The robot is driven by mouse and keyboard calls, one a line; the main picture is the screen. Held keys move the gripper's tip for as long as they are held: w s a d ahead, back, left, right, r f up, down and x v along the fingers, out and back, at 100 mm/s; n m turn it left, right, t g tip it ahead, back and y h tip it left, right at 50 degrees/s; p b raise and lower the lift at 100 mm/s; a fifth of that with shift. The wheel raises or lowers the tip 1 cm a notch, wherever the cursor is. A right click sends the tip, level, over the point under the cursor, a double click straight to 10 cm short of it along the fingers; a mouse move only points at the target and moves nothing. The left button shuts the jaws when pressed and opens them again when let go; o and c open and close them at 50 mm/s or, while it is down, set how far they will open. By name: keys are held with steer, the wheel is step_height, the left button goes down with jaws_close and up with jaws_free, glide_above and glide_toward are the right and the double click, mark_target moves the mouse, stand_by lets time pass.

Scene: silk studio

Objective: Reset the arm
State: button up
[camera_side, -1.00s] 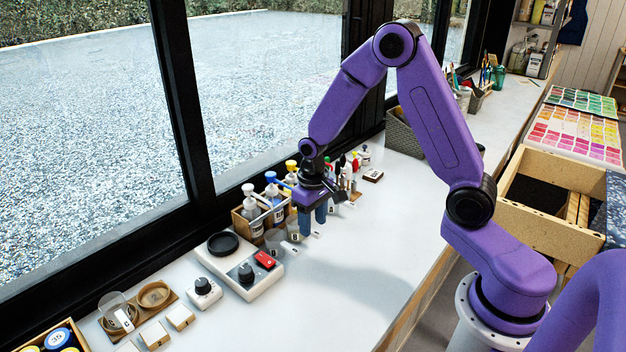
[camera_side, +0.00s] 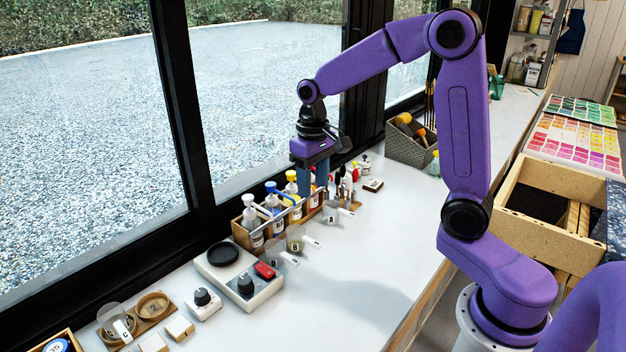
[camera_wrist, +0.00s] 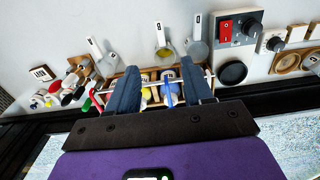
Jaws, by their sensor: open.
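My gripper (camera_side: 313,188) hangs from my raised arm with its fingers pointing down, open. In the side view its fingers overlap the far end of a wooden rack of bottles (camera_side: 238,232). In the wrist view the two fingers of my gripper (camera_wrist: 160,72) are well apart, with nothing held between them. White bottles with blue and yellow tops (camera_side: 273,204) stand in the rack; some are hidden behind the fingers. The exact height of the fingertips above the bottles is hard to tell.
Labelled cups with handles (camera_side: 331,212) stand in front of the rack. A white device with a black disc and red switch (camera_side: 265,289) and a small knob box (camera_side: 204,304) stand nearer. A woven basket (camera_side: 405,148) stands farther back.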

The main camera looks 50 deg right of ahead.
steer(key=s+a+n, duration=0.6)
steer(key=s+a, duration=0.1)
steer(key=s, duration=0.5)
steer(key=s+f+n, duration=0.1)
steer(key=s+n, duration=0.5)
steer(key=s, duration=0.9)
steer(key=shift+s+d+n, duration=0.2)
steer(key=shift+d+n, duration=0.1)
steer(key=shift+d, duration=0.05)
